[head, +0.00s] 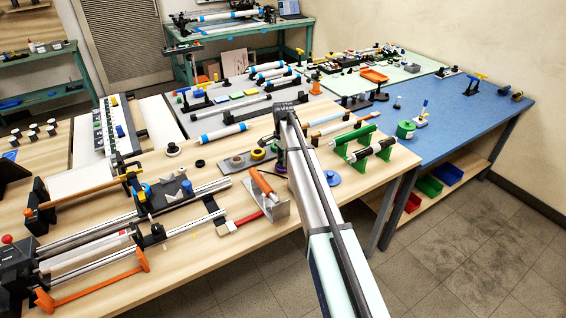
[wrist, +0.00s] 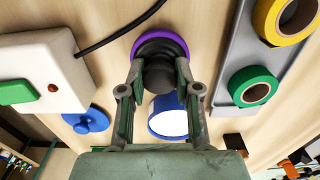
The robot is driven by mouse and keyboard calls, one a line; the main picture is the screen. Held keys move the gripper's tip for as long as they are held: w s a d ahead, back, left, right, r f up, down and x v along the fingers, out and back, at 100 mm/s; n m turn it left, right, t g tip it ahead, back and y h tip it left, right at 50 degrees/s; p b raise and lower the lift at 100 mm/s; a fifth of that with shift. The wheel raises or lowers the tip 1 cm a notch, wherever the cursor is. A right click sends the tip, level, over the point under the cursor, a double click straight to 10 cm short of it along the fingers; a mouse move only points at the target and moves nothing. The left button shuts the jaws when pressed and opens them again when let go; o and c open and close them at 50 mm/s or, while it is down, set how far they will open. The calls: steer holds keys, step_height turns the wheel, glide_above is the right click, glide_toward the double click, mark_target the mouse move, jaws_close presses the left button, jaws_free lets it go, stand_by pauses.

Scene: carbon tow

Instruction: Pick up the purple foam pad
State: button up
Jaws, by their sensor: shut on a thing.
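The purple foam pad (wrist: 179,43) shows in the wrist view as a round purple rim under a black, knob-like body. My gripper (wrist: 158,80) is shut on the black body, with one finger on each side of it. The fingers hide part of the body. In the head view my gripper (head: 281,150) is at the far end of my arm, over the wooden table, and my arm largely hides it and the pad. I cannot tell whether the pad touches the table.
In the wrist view, a grey tray (wrist: 222,95) with yellow and green rolls lies right. A white box (wrist: 45,70) with a green button and a blue knobbed disc (wrist: 92,121) lie left. A blue-rimmed round thing (wrist: 168,122) is close to the fingers. Green stands (head: 357,145) stand right.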

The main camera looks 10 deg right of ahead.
step_height(320, 180, up, 19)
steer(key=b, duration=0.4)
steer(key=shift+b, duration=0.35)
